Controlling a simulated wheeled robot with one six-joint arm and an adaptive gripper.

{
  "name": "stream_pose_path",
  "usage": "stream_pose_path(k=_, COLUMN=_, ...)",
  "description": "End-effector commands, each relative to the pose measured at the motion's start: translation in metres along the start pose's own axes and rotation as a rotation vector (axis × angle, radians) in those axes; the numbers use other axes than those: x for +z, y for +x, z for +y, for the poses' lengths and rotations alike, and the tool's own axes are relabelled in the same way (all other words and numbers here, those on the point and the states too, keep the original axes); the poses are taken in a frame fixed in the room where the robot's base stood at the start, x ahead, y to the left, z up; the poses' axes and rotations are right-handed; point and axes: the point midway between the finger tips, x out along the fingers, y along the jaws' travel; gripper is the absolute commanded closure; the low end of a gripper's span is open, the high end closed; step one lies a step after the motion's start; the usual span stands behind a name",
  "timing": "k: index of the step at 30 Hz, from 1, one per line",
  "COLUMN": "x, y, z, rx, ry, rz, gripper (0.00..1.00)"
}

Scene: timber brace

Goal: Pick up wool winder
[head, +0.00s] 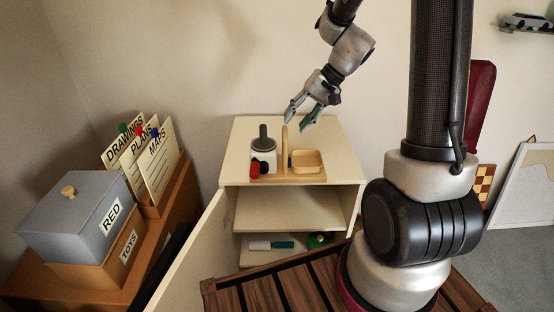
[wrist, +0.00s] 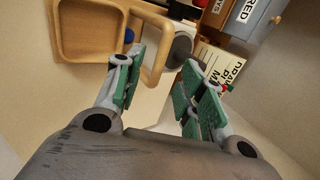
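A wooden caddy-like piece (head: 290,178), with an upright wooden handle, stands on top of the pale cabinet. It carries a white cylinder (head: 263,158) with a dark grey upright top, small red and black parts, and a square wooden tray (head: 306,161). I cannot tell for sure which of these is the wool winder. My gripper (head: 297,122) is open and empty, just above the handle. In the wrist view the handle loop (wrist: 154,66) shows beyond and between the two green-padded fingers (wrist: 164,60), with the square tray (wrist: 88,30) to its left. No contact is visible.
The cabinet (head: 340,160) has an open door at left and a green-and-white item (head: 270,245) on its lower shelf. Left stand a grey RED box (head: 75,210) and a holder with label cards (head: 158,160). A slatted wooden surface (head: 290,290) lies in front.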

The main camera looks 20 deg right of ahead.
Motion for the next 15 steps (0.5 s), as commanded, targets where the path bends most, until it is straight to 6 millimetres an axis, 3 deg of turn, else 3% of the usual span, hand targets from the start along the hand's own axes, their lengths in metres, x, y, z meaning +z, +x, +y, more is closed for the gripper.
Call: stream_pose_path(k=15, x=0.003, y=0.066, z=0.0, rx=0.002, ry=0.001, rz=-0.004, gripper=0.61)
